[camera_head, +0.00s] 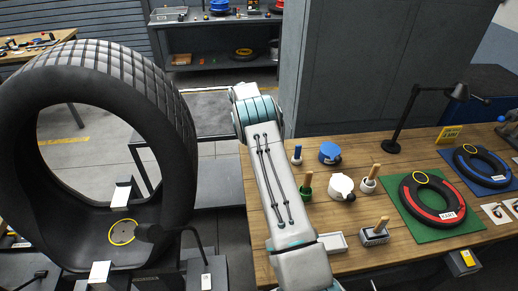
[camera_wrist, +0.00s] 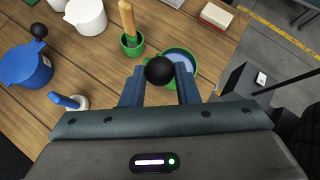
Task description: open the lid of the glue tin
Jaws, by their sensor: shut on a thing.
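A green tin (camera_wrist: 180,50) stands on the wooden bench in the wrist view, with a pale blue-grey round surface inside its green rim. My gripper (camera_wrist: 159,72) is shut on a black ball knob (camera_wrist: 159,70) in front of this tin. The fingers and knob cover part of the tin, so I cannot tell how the lid sits. A blue tin (camera_wrist: 25,68) with a black knob and a white tin (camera_wrist: 88,16) stand to the left. In the head view my arm covers the gripper and green tin; the blue tin (camera_head: 330,153) and white tin (camera_head: 341,186) show.
A green brush pot (camera_wrist: 132,42) stands close left of the green tin. A blue-handled brush (camera_wrist: 68,100) is nearer. A tray (camera_head: 332,243), tyre mats and a lamp (camera_head: 408,120) share the bench. A large tyre (camera_head: 90,130) stands left, beyond the bench edge.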

